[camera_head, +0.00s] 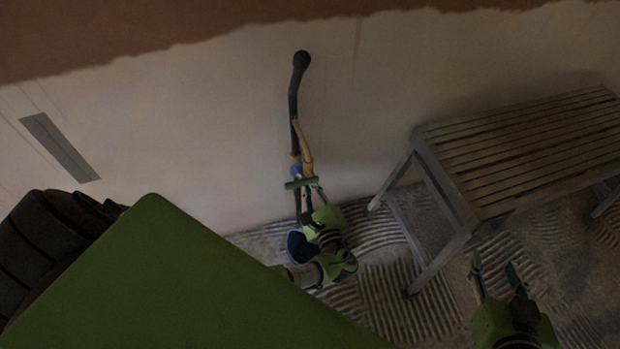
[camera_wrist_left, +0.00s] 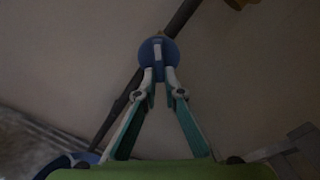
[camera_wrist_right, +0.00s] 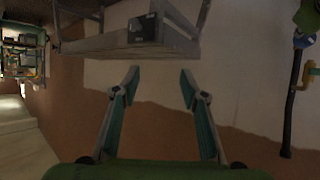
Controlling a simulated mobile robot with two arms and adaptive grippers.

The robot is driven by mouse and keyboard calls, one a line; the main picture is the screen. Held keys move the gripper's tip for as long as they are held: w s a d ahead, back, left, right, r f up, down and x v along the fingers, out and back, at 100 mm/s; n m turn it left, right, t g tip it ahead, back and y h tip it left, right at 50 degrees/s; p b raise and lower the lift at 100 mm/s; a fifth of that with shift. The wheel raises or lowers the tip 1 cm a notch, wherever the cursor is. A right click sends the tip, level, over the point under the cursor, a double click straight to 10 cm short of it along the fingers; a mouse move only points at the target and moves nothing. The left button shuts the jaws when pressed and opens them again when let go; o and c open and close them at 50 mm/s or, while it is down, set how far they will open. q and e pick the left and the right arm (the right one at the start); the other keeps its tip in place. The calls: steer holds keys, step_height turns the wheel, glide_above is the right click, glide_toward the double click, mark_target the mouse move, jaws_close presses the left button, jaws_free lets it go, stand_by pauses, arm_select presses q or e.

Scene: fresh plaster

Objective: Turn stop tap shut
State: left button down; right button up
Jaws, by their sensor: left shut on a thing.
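A dark pipe (camera_head: 296,90) runs down the pale wall from a round dark end. Low on it sits the stop tap, with a yellowish part (camera_head: 307,150) and a blue part (camera_head: 295,168). My left gripper (camera_head: 302,184) is at the tap. In the left wrist view its fingertips (camera_wrist_left: 161,76) close on the tap's round blue part (camera_wrist_left: 158,50), in front of the pipe (camera_wrist_left: 182,17). The fingers hide part of the tap. My right gripper (camera_head: 494,274) is open and empty over the floor at the right, apart from the tap; its fingers also show spread (camera_wrist_right: 160,80).
A slatted wooden bench (camera_head: 530,150) stands against the wall to the right. A grey strip (camera_head: 60,147) is on the wall at left. A blue object (camera_head: 297,246) lies behind my left wrist, partly hidden. The floor (camera_head: 385,300) has ridged marks.

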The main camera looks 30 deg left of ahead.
arm_select(q)
steer(key=shift+s+a+f+m+p, duration=0.15)
steer(key=shift+m+p, duration=0.3)
steer(key=shift+m, duration=0.9)
steer(key=shift+s+a+f+m+p, duration=0.15)
steer(key=shift+m+p, duration=0.25)
steer(key=shift+m, duration=1)
steer(key=shift+s+a+f+m+p, duration=0.1)
steer(key=shift+s+m+p, duration=0.25)
steer(key=shift+m, duration=1)
arm_select(e)
steer(key=s+d+f+g+h, duration=0.1)
steer(key=s+d+f+g, duration=0.1)
steer(key=s, duration=0.4)
steer(key=s+d+f+g, duration=0.2)
steer(key=s+f+g, duration=0.3)
steer(key=s+f, duration=0.2)
steer(key=shift+d+g+h, duration=0.3)
steer(key=shift+h, duration=0.1)
arm_select(q)
steer(key=c, duration=2.1)
jaws_free()
steer(key=shift+w+r, duration=0.1)
steer(key=shift+c, duration=0.2)
steer(key=v, duration=1.2)
